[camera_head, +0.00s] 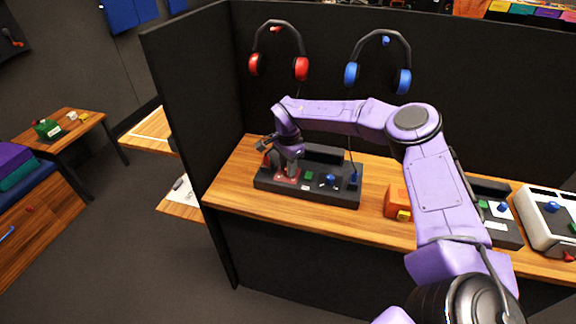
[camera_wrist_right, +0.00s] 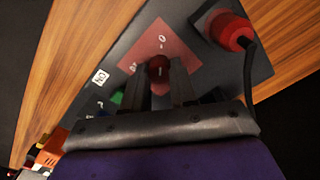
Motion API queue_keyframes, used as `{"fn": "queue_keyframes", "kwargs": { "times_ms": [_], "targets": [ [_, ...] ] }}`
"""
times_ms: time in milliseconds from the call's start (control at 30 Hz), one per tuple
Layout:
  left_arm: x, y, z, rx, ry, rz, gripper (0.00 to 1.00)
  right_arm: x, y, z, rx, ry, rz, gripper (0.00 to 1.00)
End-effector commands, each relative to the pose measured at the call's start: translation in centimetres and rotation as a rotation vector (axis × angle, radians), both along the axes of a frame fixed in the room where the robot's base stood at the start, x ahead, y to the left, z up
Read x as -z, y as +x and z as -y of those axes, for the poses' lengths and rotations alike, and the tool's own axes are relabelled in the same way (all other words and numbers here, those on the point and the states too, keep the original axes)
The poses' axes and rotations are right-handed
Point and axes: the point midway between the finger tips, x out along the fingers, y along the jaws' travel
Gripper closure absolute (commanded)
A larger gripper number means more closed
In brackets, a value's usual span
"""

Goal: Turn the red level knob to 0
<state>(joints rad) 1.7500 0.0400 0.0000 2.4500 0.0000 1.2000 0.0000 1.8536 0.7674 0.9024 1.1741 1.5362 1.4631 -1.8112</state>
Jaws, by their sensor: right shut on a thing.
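The red level knob (camera_wrist_right: 158,66) sits on a pink-red diamond plate (camera_wrist_right: 150,50) with small white marks, one reading 0, in the wrist view. My right gripper (camera_wrist_right: 160,88) is shut on the knob, one finger on each side. In the head view the right gripper (camera_head: 290,168) comes down on the left part of the dark panel (camera_head: 330,196) and hides the knob. The red plate shows around the fingertips (camera_head: 286,176). Which mark the knob points to is not clear. My left gripper is not in view.
Green (camera_head: 308,175) and blue (camera_head: 330,180) knobs sit to the right on the panel. A red plug (camera_wrist_right: 230,30) with a black cable stands close to the gripper. An orange box (camera_head: 397,202) stands right of the panel. Headphones hang on the partition behind.

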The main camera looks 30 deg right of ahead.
Motion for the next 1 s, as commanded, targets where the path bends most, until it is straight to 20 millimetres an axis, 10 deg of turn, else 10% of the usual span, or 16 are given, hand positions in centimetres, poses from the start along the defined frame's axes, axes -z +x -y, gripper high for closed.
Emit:
{"fn": "queue_keyframes", "kwargs": {
  "times_ms": [533, 567, 600, 1000],
  "targets": [
    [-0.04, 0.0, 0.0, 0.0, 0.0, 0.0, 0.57, -0.04, 0.04, 0.04, -0.023, -0.001, 0.002, 1.0],
    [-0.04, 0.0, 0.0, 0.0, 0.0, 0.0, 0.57, -0.05, 0.04, 0.04, -0.022, -0.001, 0.002, 0.64],
    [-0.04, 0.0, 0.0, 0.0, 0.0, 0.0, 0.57, -0.04, 0.04, 0.04, -0.022, -0.001, 0.002, 0.51],
    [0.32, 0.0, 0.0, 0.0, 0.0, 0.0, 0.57, -1.0, 0.09, 0.01, -0.021, 0.0, 0.003, 0.48]
  ]
}}
